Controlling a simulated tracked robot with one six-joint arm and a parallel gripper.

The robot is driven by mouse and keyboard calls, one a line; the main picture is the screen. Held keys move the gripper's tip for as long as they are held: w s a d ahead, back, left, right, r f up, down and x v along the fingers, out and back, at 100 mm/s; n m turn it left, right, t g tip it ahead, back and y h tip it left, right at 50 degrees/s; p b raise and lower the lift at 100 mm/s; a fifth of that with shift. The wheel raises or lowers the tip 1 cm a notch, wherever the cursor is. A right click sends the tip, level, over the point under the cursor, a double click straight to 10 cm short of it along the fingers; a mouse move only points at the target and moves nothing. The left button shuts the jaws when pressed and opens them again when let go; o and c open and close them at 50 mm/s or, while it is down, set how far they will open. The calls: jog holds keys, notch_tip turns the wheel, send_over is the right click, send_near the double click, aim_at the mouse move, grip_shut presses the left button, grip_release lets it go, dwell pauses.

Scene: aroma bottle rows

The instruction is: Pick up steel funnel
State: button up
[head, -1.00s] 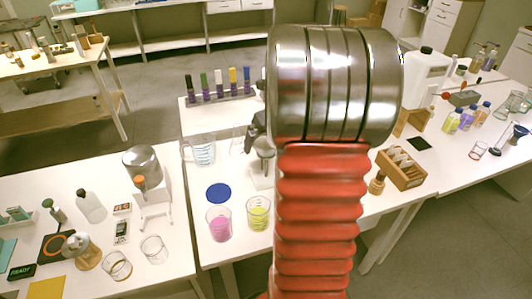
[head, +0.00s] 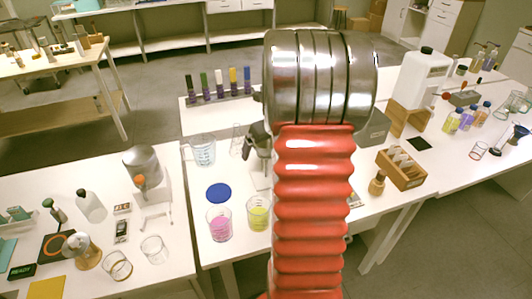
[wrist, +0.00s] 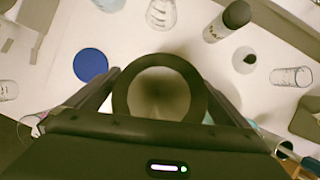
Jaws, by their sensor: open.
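A round, ring-shaped object with a dark rim and a paler tapering inside, which looks like the steel funnel (wrist: 160,95), sits in the middle of the wrist view. My gripper (wrist: 158,80) is open, with one dark finger on each side of it. I cannot tell whether the fingers touch it. In the head view a dark part of my gripper (head: 257,135) shows left of my arm, above a white stand. My arm covers most of the funnel there.
A blue disc (head: 219,192) lies left of the stand, with a pink beaker (head: 219,222) and a yellow beaker (head: 258,213) in front. A measuring jug (head: 203,150) and flask (head: 237,140) stand behind. A wooden crate (head: 402,168) is to the right.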

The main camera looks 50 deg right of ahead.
dwell(0.4)
jog(key=c, duration=1.2)
jog(key=shift+o, duration=0.2)
jog(key=shift+r, duration=0.1)
notch_tip(320, 180, up, 10)
jog(key=shift+f, duration=0.1)
